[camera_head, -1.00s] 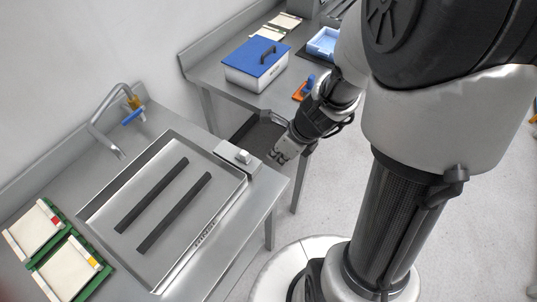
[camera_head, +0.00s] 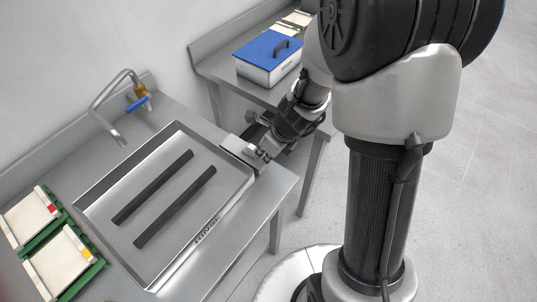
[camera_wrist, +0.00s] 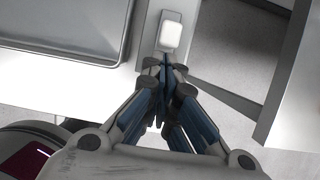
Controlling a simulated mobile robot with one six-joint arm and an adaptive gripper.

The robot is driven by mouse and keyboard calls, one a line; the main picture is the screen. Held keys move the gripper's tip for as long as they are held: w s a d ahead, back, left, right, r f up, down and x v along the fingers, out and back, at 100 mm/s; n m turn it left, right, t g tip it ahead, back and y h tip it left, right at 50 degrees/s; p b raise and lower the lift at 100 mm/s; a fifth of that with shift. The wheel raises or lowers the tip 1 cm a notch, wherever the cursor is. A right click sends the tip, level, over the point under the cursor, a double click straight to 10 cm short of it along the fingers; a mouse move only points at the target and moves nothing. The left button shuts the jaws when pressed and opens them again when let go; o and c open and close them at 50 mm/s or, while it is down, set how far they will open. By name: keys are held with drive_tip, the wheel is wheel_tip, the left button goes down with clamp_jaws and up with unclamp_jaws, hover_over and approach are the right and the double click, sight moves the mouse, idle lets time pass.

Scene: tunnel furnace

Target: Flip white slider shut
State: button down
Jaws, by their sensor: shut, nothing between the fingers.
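The white slider (camera_wrist: 171,34) is a small rounded white block on a grey box (camera_wrist: 149,40) near the top centre of the wrist view. In the head view my gripper (camera_head: 258,154) is at the box. I cannot tell whether the fingertips touch the slider.
A metal tray (camera_head: 228,200) with two dark bars lies on the near table. A tap (camera_head: 107,122) with a blue handle stands behind it. White plates in green frames (camera_head: 75,287) lie at left. A blue-lidded box (camera_head: 268,48) stands on the far table; a gap separates the tables.

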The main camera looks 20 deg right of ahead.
sight(244, 149)
drive_tip(key=w+a+p, duration=0.2)
drive_tip(key=w, duration=0.1)
drive_tip(key=w+a+p, duration=0.1)
drive_tip(key=w+p, duration=0.1)
drive_tip(key=shift+a+r, duration=0.15)
drive_tip(key=shift+a, duration=0.2)
drive_tip(key=shift+w+a, duration=0.1)
drive_tip(key=shift+w, duration=0.05)
